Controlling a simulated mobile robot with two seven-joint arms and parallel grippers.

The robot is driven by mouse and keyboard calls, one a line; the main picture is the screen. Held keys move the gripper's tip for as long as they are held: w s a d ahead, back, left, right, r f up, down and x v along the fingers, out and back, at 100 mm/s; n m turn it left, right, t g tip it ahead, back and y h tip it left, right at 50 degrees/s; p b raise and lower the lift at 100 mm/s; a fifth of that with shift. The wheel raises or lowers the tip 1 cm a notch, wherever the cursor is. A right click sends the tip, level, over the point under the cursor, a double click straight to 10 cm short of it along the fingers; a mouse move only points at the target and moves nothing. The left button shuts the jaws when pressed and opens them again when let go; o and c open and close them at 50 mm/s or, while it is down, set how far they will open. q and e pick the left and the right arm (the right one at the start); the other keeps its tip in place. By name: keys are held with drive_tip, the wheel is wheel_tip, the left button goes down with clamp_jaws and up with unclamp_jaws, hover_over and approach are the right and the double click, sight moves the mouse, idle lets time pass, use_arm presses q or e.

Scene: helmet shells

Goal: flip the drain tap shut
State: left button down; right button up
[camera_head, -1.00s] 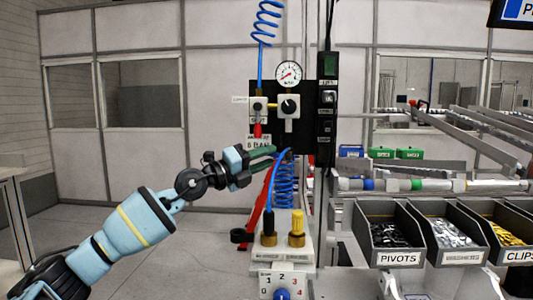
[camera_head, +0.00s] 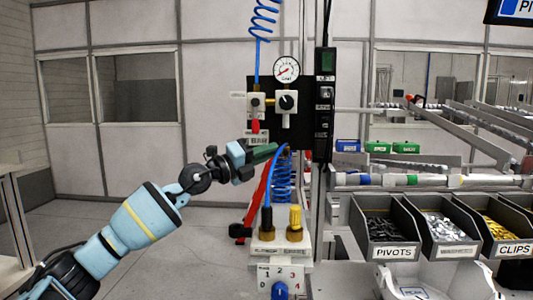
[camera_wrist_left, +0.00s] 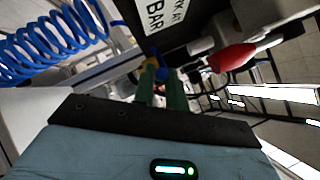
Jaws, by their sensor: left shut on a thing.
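My left gripper (camera_head: 268,151) reaches in from the left, its green fingers just below the pressure panel and its white label. In the left wrist view, the fingers (camera_wrist_left: 161,82) are shut on a small brass-yellow and blue piece that looks like the drain tap (camera_wrist_left: 158,68). Only a small part of it shows there; in the head view the fingers hide it. How far its lever is turned cannot be told. A red handle (camera_head: 256,125) hangs just above the fingers and shows to their right in the left wrist view (camera_wrist_left: 232,57). My right gripper is not in view.
A black panel with a gauge (camera_head: 286,69) stands behind. A coiled blue hose (camera_head: 282,180) hangs close by the fingertips, above a white block with a brass fitting (camera_head: 295,222). Parts bins (camera_head: 385,228) stand at the right. The floor at the left is clear.

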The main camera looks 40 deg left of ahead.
use_arm(q)
drive_tip(key=shift+f+n+t+b, duration=0.3)
drive_tip(key=shift+f+n+t, duration=0.2)
drive_tip(key=shift+n+t, duration=0.45)
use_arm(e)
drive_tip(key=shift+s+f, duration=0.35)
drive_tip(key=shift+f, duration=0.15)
use_arm(q)
drive_tip(key=c, duration=1.4)
unclamp_jaws()
drive_tip(key=shift+c, duration=0.2)
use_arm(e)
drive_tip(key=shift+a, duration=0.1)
